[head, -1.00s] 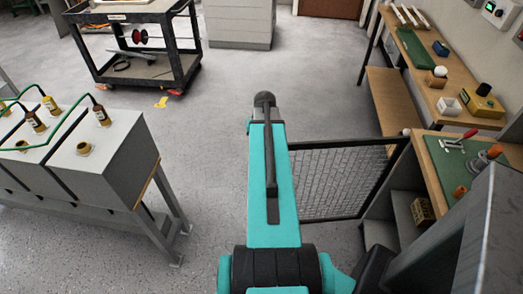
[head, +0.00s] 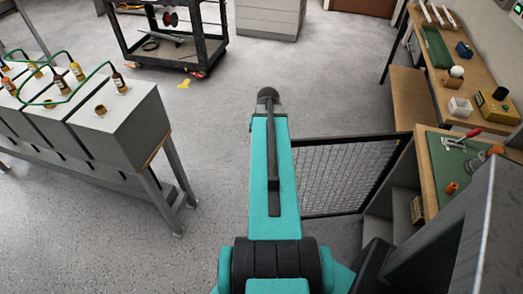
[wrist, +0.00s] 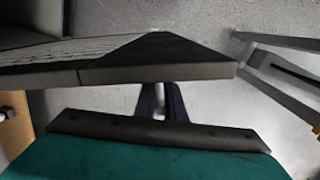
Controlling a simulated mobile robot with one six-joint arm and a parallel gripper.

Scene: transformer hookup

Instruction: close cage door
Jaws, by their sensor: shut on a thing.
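The cage door (head: 335,178) is a dark-framed wire-mesh panel, right of my teal arm in the head view. My arm hides its left end. In the wrist view the door's frame (wrist: 160,72) crosses the upper left as a dark wedge with a pale edge. My gripper (wrist: 163,103) shows there as two dark fingers close together at this frame, with a small pale piece between them. It is shut on the cage door, though the exact grip spot is partly hidden. In the head view the gripper is hidden behind my arm.
Grey transformer units (head: 115,120) with green cables stand on a frame at left. A black cart (head: 178,62) stands at the back. A workbench (head: 432,185) with a green mat and tools is at right. Grey floor is clear between the transformers and the door.

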